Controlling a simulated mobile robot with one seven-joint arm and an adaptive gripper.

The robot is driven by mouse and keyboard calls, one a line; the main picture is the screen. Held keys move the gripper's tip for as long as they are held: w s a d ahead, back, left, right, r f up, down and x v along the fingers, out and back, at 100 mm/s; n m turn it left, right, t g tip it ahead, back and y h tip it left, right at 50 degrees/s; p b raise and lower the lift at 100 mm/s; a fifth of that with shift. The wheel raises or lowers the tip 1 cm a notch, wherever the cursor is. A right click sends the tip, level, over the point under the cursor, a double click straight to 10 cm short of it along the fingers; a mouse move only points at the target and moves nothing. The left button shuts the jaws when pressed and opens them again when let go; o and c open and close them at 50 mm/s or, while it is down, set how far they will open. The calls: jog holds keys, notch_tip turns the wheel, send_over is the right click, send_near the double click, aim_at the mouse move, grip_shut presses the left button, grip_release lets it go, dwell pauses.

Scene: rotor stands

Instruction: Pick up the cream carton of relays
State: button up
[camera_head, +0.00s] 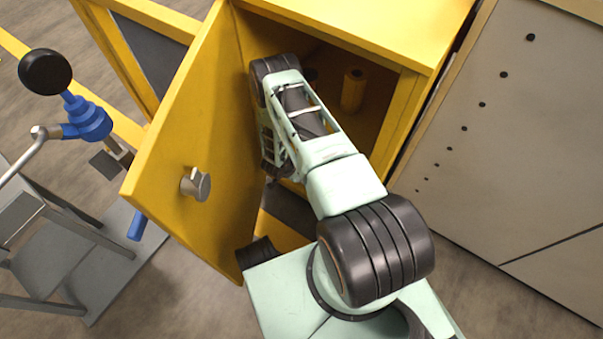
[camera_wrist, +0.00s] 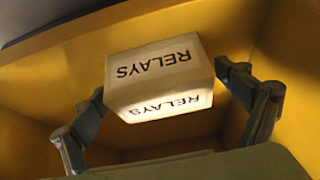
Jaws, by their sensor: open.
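The cream carton of relays (camera_wrist: 158,75) shows in the wrist view, with RELAYS printed in black on two faces. It appears upside down in that picture, inside a yellow-walled space. My gripper (camera_wrist: 162,82) is open, with one dark finger on each side of the carton. The right finger's tip is close to the carton's side; I cannot tell whether either finger touches it. In the head view my arm reaches into the open yellow cabinet (camera_head: 350,22). The carton and my fingers are hidden there behind my arm.
The cabinet's yellow door (camera_head: 185,130) with its grey knob (camera_head: 196,184) stands open left of my arm. A yellow cylinder (camera_head: 353,90) stands inside, right of my wrist. A grey panel (camera_head: 520,130) is at the right, and a metal stand (camera_head: 85,245) is at the left.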

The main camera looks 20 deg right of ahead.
jog(key=shift+r, duration=0.1)
jog(key=c, duration=1.4)
